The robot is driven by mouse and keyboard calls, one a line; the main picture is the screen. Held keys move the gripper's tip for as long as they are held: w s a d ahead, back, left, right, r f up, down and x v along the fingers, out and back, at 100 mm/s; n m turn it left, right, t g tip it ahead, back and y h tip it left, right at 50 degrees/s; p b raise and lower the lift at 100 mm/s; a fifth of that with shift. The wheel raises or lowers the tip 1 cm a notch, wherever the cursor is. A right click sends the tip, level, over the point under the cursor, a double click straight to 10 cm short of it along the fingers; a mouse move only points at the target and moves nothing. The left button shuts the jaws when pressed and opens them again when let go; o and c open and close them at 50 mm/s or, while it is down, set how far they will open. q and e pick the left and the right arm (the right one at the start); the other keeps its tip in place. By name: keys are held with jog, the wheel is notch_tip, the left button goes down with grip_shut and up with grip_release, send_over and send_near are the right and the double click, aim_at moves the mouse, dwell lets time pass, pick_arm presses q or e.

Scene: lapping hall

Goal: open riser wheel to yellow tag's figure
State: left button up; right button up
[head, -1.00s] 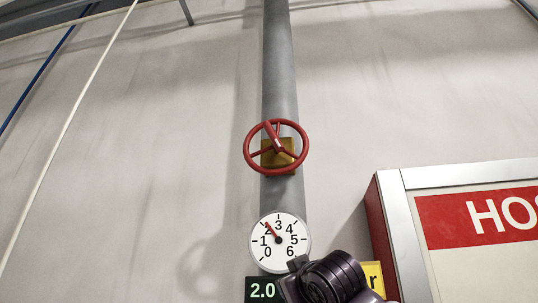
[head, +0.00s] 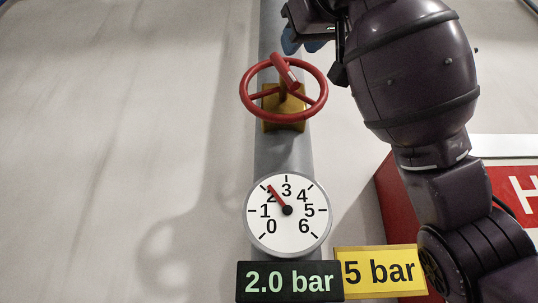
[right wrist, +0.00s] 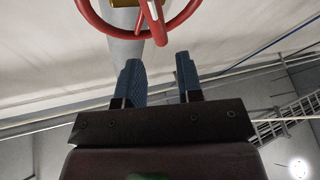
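The red riser wheel (head: 252,97) has spokes and a handle knob, and sits on a brass-coloured valve body (head: 284,126) on the grey riser. It also shows at the top of the right wrist view (right wrist: 186,18). The gauge (head: 287,232) has its needle near 2. The black readout (head: 290,282) says 2.0 bar. The yellow tag (head: 380,271) reads 5 bar; the readout overlaps its left edge. My right gripper (head: 303,46) is by the wheel's upper right rim. In the right wrist view the gripper (right wrist: 158,62) is open, with nothing between its blue fingers. My left gripper is out of view.
A red and white hose cabinet (head: 393,200) stands right of the riser, partly behind my right arm. The wall left of the riser is clear. A ladder-like rack (right wrist: 290,117) shows far off in the right wrist view.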

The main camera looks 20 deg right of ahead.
aim_at(283, 62)
jog(key=p+x, duration=0.1)
jog(key=x, duration=0.2)
jog(key=p+x, duration=0.1)
jog(key=x, duration=0.2)
jog(key=p+x, duration=0.1)
jog(key=x, duration=0.1)
jog(key=shift+w+r, duration=0.25)
jog(key=shift+r, duration=0.25)
jog(key=shift+w+r, duration=0.1)
jog(key=shift+w, duration=0.6)
grip_shut()
